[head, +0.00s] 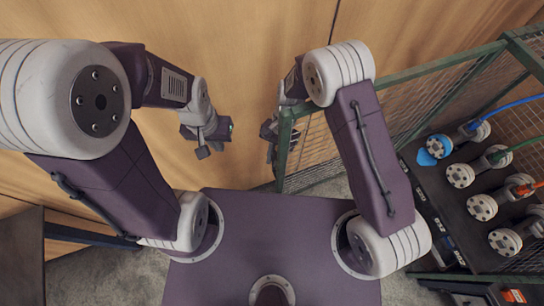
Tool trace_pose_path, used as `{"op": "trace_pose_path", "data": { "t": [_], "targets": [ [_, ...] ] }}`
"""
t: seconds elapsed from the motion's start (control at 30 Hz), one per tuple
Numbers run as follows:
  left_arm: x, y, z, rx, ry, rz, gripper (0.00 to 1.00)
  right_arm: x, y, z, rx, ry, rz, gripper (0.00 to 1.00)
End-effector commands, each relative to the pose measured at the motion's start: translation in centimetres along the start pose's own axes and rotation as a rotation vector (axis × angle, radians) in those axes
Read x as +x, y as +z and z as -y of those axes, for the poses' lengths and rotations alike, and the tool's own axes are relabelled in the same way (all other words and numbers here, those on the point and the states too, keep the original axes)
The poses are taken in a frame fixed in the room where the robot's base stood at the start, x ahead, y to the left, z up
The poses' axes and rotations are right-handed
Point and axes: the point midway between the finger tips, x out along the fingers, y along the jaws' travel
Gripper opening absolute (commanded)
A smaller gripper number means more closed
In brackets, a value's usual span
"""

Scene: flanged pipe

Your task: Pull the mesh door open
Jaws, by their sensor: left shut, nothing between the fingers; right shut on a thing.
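The mesh door (320,148) has a green frame with wire mesh. It reaches from a corner post at the upper right to its free edge near the middle of the head view. It stands swung out at an angle from the shelf of flanged pipes. My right gripper (270,133) is at the door's free edge and is shut on it. The exact grip, on handle or frame, is partly hidden by the green post and my arm. My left gripper (205,149) is shut and empty, to the left of the door and apart from it.
Several flanged pipe ends (481,207) with coloured hoses sit on a dark panel (438,190) at the right. A wooden wall (240,50) is behind the grippers. A dark cabinet (22,250) stands at the lower left. Grey floor shows between.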

Motion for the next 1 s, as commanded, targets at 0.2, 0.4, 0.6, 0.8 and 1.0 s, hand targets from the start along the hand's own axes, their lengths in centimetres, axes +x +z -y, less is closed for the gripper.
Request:
{"op": "trace_pose_path", "data": {
  "t": [0.2,0.4,0.6,0.8,1.0],
  "targets": [
    [0.0,0.0,0.0,0.0,0.0,0.0,0.0,0.1,-0.1,-0.2,0.0,0.004,0.002,0.0],
    [0.0,0.0,0.0,0.0,0.0,0.0,0.0,0.1,-0.1,-0.2,0.0,0.004,0.001,0.0],
    [0.0,0.0,0.0,0.0,0.0,0.0,0.0,0.1,-0.1,-0.2,0.0,0.003,0.0,0.34],
    [0.0,0.0,0.0,0.0,0.0,0.0,0.0,0.0,-0.1,-0.2,-0.001,0.002,0.0,0.34],
    [0.4,0.1,0.0,0.0,0.0,0.0,0.0,-1.0,-0.3,-0.1,-0.003,-0.002,-0.002,0.34]
  ]
}}
